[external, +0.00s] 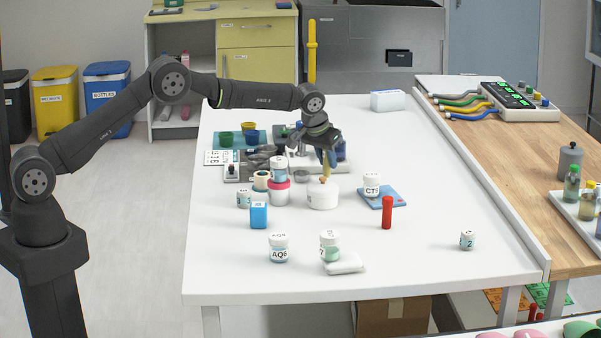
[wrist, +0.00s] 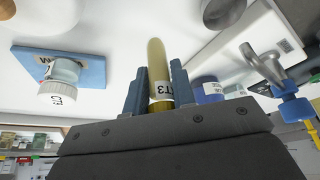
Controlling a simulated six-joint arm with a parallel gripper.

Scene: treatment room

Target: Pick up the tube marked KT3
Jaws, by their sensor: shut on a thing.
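I cannot tell whether the tube's lower end touches anything.
A jar marked CT5 (external: 371,182) sits on a blue pad (external: 390,202) to the right. A red tube (external: 387,212) stands nearer. Jar AQ6 (external: 279,249) and another jar (external: 330,246) stand at the front. Several cups and trays crowd the left; the right side is mostly clear.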

